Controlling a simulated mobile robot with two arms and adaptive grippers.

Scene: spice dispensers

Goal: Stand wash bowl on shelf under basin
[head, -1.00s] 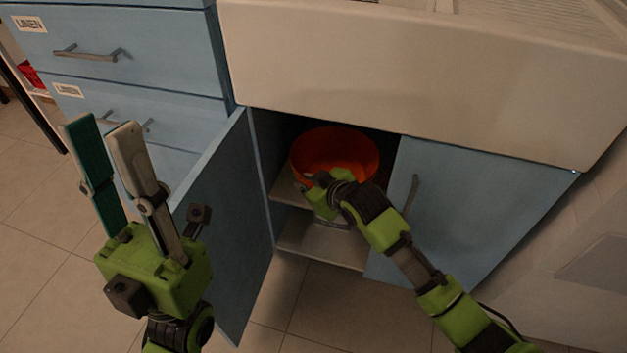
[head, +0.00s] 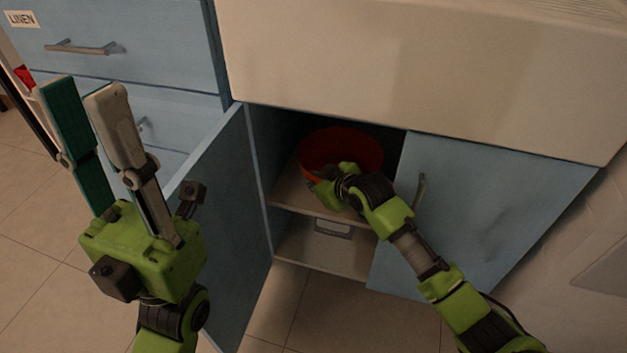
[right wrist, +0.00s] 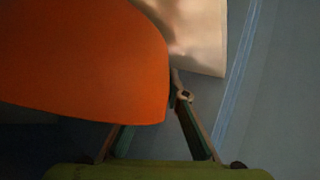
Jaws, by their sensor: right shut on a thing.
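The wash bowl (head: 338,147) is orange-red and sits inside the open cabinet, at the level of the upper shelf (head: 293,192) under the basin (head: 430,75). Whether its base touches the shelf is hidden. My right gripper reaches into the cabinet at the bowl's front; its fingers are hidden in the head view. In the right wrist view the orange bowl (right wrist: 85,65) fills the upper left, and my right gripper (right wrist: 178,98) is shut on its rim. My left gripper (head: 75,95) is empty, its two fingers apart, left of the cabinet.
The left door (head: 220,220) stands open beside my left gripper. A pale container (head: 318,245) stands on the lower shelf. Drawers (head: 120,60) are at the left. The floor in front is clear.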

